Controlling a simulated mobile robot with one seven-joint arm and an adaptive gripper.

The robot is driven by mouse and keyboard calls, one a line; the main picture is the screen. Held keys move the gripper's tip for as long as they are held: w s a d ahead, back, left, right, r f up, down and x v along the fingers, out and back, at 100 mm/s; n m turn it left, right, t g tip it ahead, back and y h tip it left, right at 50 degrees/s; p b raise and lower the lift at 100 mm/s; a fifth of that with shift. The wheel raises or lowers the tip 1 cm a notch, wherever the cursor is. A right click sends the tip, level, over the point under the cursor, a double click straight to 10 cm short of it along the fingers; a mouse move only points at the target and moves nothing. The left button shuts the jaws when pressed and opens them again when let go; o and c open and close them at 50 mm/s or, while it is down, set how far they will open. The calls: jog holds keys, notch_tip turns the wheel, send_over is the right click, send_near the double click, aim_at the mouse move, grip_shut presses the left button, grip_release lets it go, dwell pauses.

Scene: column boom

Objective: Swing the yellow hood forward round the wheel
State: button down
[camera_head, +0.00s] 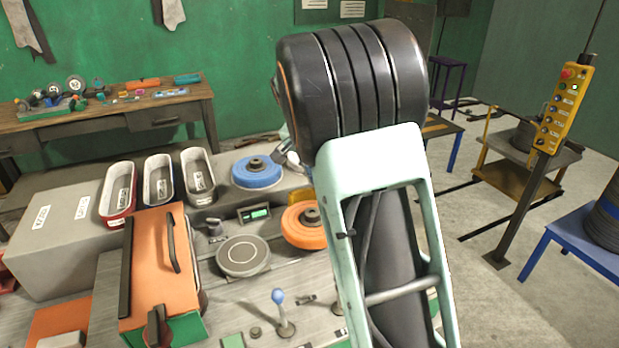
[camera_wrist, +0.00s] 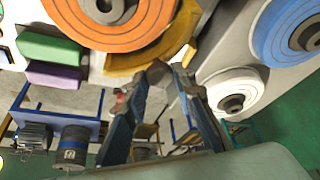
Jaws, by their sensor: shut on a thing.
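The yellow hood (camera_wrist: 125,64) curves round part of the edge of the orange wheel (camera_wrist: 105,18) in the wrist view. In the head view a small part of the hood (camera_head: 299,195) shows behind the orange wheel (camera_head: 303,226), on the side away from the camera. My gripper (camera_wrist: 170,70) is shut on the hood at its outer edge, beside a raised yellow end. The exact contact is hard to make out. In the head view my arm hides most of the gripper and part of the wheel.
A blue wheel (camera_head: 257,172) and a white wheel (camera_wrist: 237,90) stand close by. A grey disc (camera_head: 243,256), a blue-knobbed lever (camera_head: 280,308) and an orange box (camera_head: 160,260) are on the bench. A yellow control pendant (camera_head: 564,108) stands at right.

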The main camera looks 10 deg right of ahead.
jog(key=shift+s+d+m+g+h, duration=0.15)
jog(key=shift+s+d+m+g, duration=0.25)
jog(key=shift+m, duration=0.45)
jog(key=shift+s+d+m+g+h, duration=0.2)
jog(key=shift+s+d+m, duration=0.15)
jog(key=shift+d+m, duration=0.4)
jog(key=shift+s+d+m+g+h, duration=0.15)
jog(key=shift+s+d+m+g, duration=0.2)
jog(key=shift+m, duration=0.65)
jog(key=c, duration=1.6)
grip_release()
jog(key=v, duration=1.2)
jog(key=shift+s, duration=0.15)
